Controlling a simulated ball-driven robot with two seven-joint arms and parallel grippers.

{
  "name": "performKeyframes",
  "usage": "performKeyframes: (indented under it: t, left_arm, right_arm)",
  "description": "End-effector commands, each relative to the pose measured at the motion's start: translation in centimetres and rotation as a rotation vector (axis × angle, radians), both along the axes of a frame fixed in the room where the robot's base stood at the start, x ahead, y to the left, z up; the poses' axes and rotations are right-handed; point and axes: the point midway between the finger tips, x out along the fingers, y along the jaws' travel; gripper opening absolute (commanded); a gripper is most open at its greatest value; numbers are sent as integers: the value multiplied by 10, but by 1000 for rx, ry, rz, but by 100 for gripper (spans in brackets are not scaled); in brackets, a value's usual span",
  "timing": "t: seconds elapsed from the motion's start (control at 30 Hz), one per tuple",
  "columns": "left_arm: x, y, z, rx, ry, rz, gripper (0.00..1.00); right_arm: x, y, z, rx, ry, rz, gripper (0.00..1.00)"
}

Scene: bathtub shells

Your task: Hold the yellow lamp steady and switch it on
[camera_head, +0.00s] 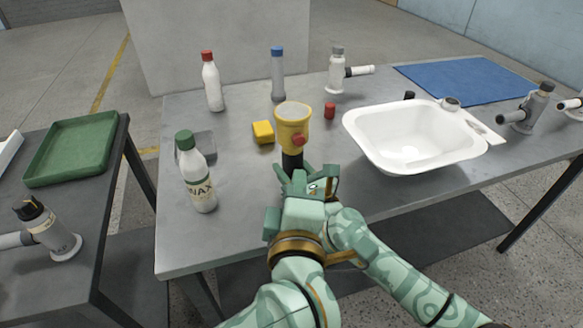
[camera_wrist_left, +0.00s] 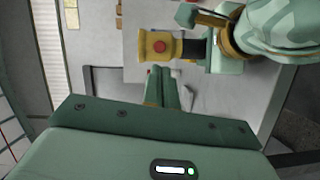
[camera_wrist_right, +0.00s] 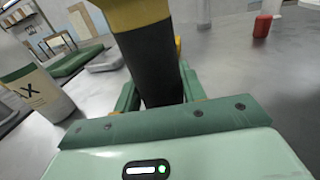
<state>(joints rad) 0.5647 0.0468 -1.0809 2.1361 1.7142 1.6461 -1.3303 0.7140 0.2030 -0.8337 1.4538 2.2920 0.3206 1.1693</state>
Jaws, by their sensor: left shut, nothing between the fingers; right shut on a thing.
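The yellow lamp (camera_head: 291,121) has a black handle (camera_wrist_right: 150,65), a pale top and a red button (camera_head: 298,141) on its side. I cannot tell whether it is lit. My right gripper (camera_wrist_right: 160,88) is shut around the handle, one finger on each side, and holds the lamp upright over the table. My left gripper (camera_wrist_left: 157,72) is shut and empty. In the left wrist view its fingertips point at the lamp (camera_wrist_left: 177,46), near the red button (camera_wrist_left: 159,46); contact cannot be told. In the head view the two arms overlap below the lamp, hiding the left fingertips.
On the grey table (camera_head: 240,215) are a yellow block (camera_head: 263,132), a green-capped bottle (camera_head: 197,175), a red-capped bottle (camera_head: 212,82), a blue-capped bottle (camera_head: 277,75), a small red piece (camera_head: 330,110) and a white basin (camera_head: 365,117). A green tray (camera_head: 75,148) lies on the left table.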

Motion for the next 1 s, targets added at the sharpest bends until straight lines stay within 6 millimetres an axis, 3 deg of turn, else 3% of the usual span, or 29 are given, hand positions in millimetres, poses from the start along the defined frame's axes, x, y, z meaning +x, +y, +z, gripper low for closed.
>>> performKeyframes:
  t: [0.3, 0.37, 0.47, 0.5, 0.57, 0.67, 0.8, 1.0]
  left_arm:
    - [-1, 0, -2, 0, 5, 0, 0]
    - [-3, 0, -8, -1, 23, 1, 0]
    - [-4, 10, -34, 4, 83, 48, 0]
    - [0, 22, -42, 76, 51, 105, 0]
    - [6, 34, -39, 242, -53, 159, 0]
    - [9, 38, -28, 574, -231, 202, 0]
    - [7, 14, -19, 1033, -451, 193, 0]
    - [1, -25, -16, 1436, -667, 144, 0]
  right_arm:
    - [0, 0, 0, 0, 1, 0, 14]
    - [0, 0, 0, 0, 1, 0, 14]
    - [0, 0, 0, 0, 1, 0, 14]
    - [0, 0, 0, 0, 1, 0, 14]
    - [0, 0, 0, 0, 1, 0, 14]
    - [0, 0, 0, 0, 1, 0, 14]
    - [0, 0, 0, 0, 1, 0, 14]
    - [0, 0, 0, 0, 1, 0, 14]
